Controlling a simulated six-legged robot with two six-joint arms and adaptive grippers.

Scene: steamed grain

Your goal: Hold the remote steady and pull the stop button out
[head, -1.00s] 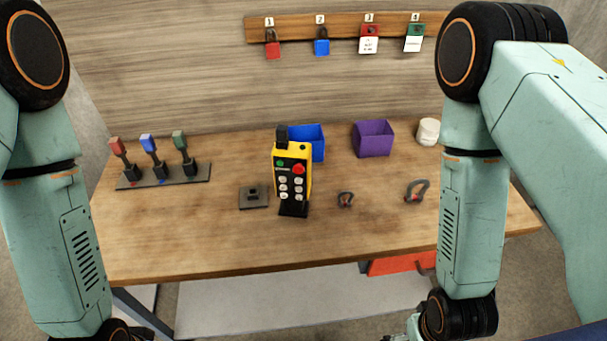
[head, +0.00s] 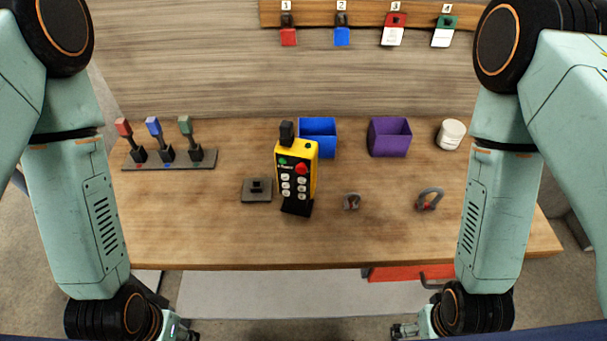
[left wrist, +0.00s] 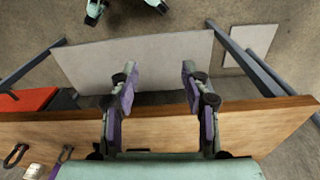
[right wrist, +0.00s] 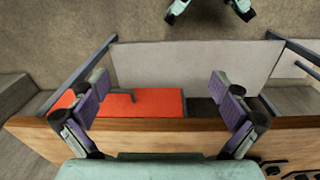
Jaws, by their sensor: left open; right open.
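The yellow remote (head: 311,165) stands upright in a black base on the table, its button face toward me. The red stop button (head: 301,169) is at the upper right of its face, with a green button to its left. My left gripper (head: 188,335) is at the bottom of the head view, below the table's front edge; in the left wrist view it (left wrist: 157,88) is open and empty. My right gripper (head: 400,332) is also low, in front of the table; in the right wrist view it (right wrist: 160,100) is open and empty. Both are well apart from the remote.
A grey plate (head: 257,191) lies left of the remote; two shackles (head: 352,202) (head: 429,199) lie right. Behind stand a blue bin (head: 319,136), a purple bin (head: 390,138) and a white jar (head: 451,134). A lever panel (head: 170,164) is at left. The table's front strip is clear.

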